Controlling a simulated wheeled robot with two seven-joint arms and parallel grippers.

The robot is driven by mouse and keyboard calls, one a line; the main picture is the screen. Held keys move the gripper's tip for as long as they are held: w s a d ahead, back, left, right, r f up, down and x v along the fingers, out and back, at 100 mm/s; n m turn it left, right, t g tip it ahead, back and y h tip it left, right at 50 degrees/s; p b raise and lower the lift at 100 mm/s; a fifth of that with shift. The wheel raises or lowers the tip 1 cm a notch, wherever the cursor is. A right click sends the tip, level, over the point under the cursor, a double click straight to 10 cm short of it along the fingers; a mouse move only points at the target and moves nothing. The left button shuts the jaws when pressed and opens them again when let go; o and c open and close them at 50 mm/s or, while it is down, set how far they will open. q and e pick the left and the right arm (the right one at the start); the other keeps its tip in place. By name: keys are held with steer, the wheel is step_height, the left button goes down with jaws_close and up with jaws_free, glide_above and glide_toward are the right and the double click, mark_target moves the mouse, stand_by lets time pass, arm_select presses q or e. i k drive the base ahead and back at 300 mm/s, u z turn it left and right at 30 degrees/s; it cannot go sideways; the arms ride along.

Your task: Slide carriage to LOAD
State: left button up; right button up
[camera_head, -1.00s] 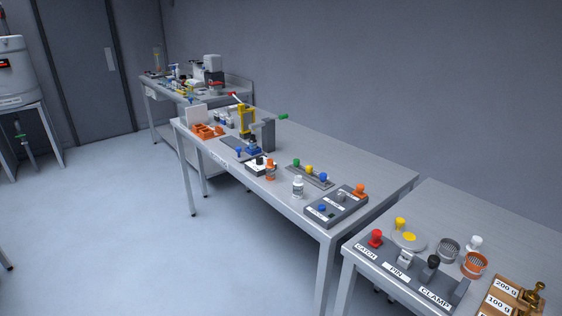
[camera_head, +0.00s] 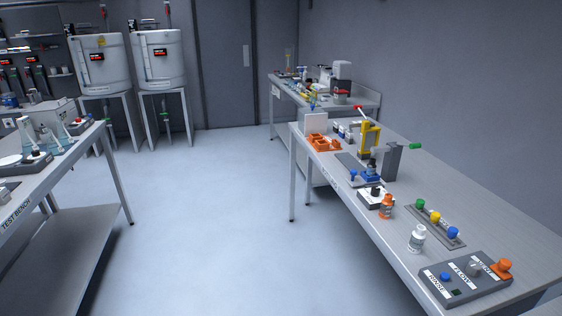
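A small blue block (camera_head: 372,173), which may be the carriage, sits on a dark grey plate (camera_head: 350,163) on the right-hand bench. A blue knob (camera_head: 353,176) stands at the plate's near-left edge. A yellow press-like frame (camera_head: 369,138) with a red-tipped lever stands behind. No LOAD marking is readable at this distance. Neither of my grippers is in view.
The right bench (camera_head: 475,205) also holds orange racks (camera_head: 323,143), an orange bottle (camera_head: 386,207), a white bottle (camera_head: 417,238) and a labelled control box (camera_head: 466,281). A test bench (camera_head: 70,170) stands left. Two tanks (camera_head: 158,60) stand behind. The floor (camera_head: 220,220) between is clear.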

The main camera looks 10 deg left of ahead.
mark_target(363, 179)
steer(key=u, duration=0.35)
steer(key=i, duration=0.95)
steer(key=z, duration=0.65)
steer(key=i, duration=0.6)
steer(key=z, duration=0.6)
